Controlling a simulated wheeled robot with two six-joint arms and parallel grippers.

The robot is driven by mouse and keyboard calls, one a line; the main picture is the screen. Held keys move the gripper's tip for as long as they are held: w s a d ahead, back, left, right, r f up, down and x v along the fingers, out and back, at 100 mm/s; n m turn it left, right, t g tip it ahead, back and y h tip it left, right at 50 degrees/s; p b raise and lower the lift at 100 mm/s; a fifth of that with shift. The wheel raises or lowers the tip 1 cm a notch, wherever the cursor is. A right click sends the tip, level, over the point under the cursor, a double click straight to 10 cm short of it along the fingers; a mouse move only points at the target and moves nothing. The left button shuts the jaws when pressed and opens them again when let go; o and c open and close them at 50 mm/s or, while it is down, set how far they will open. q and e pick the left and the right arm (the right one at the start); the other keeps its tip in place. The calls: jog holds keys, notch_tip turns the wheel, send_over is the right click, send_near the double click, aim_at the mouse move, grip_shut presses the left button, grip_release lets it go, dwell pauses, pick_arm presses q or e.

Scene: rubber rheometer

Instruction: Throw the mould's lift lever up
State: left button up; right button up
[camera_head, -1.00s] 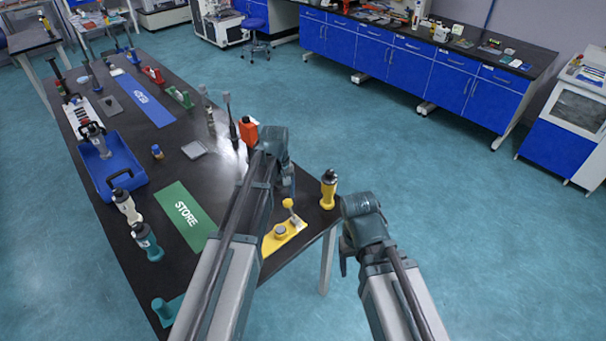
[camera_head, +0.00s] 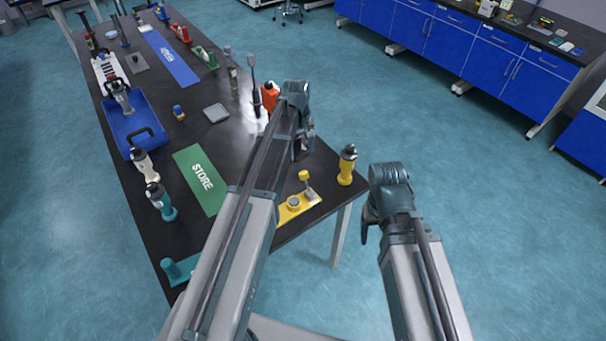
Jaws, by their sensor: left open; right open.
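My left gripper (camera_head: 300,148) hangs over the right end of the black table, its jaws partly hidden by its own wrist. My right gripper (camera_head: 368,222) is off the table's right edge, above the floor, and holds nothing that I can see. A yellow base (camera_head: 297,208) with a short yellow-topped post (camera_head: 305,178) sits on the table below my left gripper, apart from it. A dark upright lever with a grey tip (camera_head: 253,75) stands behind the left gripper. I cannot tell which part is the mould's lift lever.
An orange bottle (camera_head: 269,97) is just behind my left gripper. Open floor lies right of the table.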

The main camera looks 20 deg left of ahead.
aim_at(303, 172)
pick_arm(q)
jog(key=f+b, duration=0.6)
jog(key=f, duration=0.1)
jog(key=f+b, duration=0.4)
jog(key=shift+w+d, duration=0.2)
jog(key=shift+d, duration=0.05)
jog(key=shift+r, duration=0.1)
grip_shut()
dwell(0.9)
